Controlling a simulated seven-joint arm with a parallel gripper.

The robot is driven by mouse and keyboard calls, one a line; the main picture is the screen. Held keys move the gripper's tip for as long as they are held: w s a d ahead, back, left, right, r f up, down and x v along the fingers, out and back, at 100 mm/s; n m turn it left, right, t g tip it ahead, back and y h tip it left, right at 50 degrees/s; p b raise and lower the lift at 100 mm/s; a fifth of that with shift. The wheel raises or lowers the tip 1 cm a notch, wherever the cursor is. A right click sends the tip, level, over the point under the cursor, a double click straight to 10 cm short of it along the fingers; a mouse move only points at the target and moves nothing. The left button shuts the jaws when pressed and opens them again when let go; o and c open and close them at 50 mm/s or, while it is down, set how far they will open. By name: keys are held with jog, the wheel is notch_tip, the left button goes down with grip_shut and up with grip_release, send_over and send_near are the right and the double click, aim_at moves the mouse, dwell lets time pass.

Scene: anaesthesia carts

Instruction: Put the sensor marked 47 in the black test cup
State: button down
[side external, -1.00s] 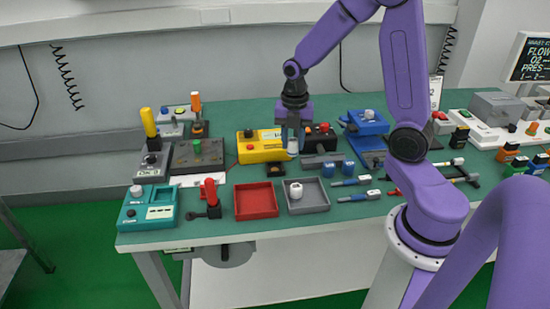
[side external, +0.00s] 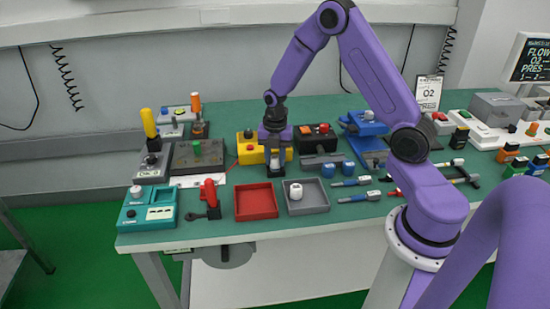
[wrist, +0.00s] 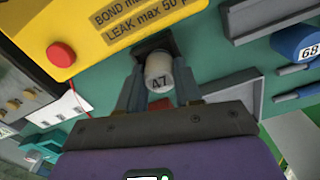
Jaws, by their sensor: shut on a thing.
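The white cylindrical sensor marked 47 (wrist: 158,72) is between my two fingers in the wrist view, its number facing the camera. My gripper (side external: 276,163) is shut on it, just in front of the yellow tester (side external: 247,152). A black square part, which looks like the black test cup (wrist: 146,47), shows behind the sensor's far end, against the yellow tester. In the side view my fingers hide most of the cup. I cannot tell whether the sensor is inside it or just above.
A grey tray (side external: 318,207) with a white sensor (side external: 296,191) and an empty red tray (side external: 256,214) stand in front. Blue cylinders, one marked 68 (wrist: 298,42), stand to the right. A black box with a red button (side external: 320,133) is close on the right.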

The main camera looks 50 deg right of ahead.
aim_at(275, 158)
jog(key=shift+f, duration=0.3)
jog(key=c, duration=0.8)
grip_release()
jog(key=shift+o, duration=0.2)
notch_tip(275, 158, up, 12)
jog(key=s+a+r+m, duration=0.4)
jog(key=s+a+m, duration=0.1)
jog(key=s+a, duration=0.7)
jog(key=s+a+m, duration=0.3)
jog(key=s+m, duration=0.3)
jog(key=s, duration=1.1)
jog(key=shift+r, duration=0.4)
